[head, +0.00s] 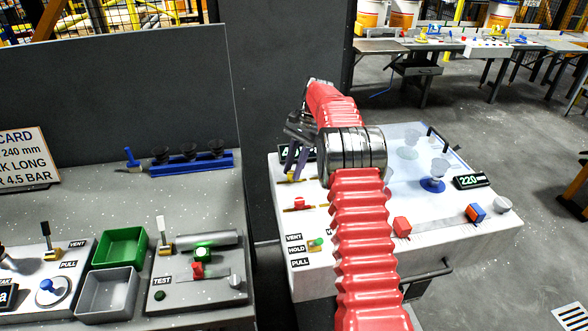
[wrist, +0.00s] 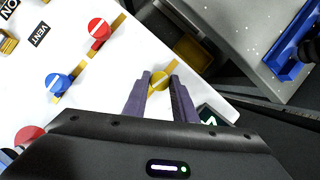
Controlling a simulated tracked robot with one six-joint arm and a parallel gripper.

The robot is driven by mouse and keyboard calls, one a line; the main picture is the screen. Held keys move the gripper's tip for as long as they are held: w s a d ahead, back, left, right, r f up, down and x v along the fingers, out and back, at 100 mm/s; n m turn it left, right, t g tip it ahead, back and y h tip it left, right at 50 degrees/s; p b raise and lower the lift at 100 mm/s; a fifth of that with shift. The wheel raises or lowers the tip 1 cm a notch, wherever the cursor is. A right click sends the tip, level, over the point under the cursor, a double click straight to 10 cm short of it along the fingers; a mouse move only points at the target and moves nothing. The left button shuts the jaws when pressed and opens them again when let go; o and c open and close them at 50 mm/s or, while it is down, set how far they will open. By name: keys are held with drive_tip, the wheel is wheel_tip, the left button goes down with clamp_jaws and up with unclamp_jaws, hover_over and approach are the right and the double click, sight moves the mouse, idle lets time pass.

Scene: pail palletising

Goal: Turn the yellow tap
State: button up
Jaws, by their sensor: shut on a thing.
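The yellow tap (wrist: 159,82) is a round knob with a pale stripe, on a short brass pipe at the edge of the white bench top. The stripe slants up to the right in the wrist view. My gripper (wrist: 160,77) has its two purple-grey fingers on either side of the knob, shut on it. In the head view my gripper (head: 294,170) points down at the far left corner of the white bench, and only a bit of the yellow tap (head: 290,179) shows below the fingers.
A red tap (wrist: 99,29) and a blue tap (wrist: 57,84) stand near on the white bench (wrist: 125,65). A black display (head: 470,181) and blue-based cup (head: 433,184) are on its right. The grey bench (head: 200,200) is to the left, across a gap.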

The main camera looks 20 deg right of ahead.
drive_tip(key=shift+w+n+g+h, duration=0.1)
drive_tip(key=shift+n+g+h, duration=0.2)
drive_tip(key=shift+n, duration=0.8)
drive_tip(key=o, duration=1)
drive_tip(key=shift+o, duration=0.2)
drive_tip(key=shift+r, duration=0.1)
drive_tip(key=v, duration=0.7)
drive_tip(key=shift+w+d, duration=0.1)
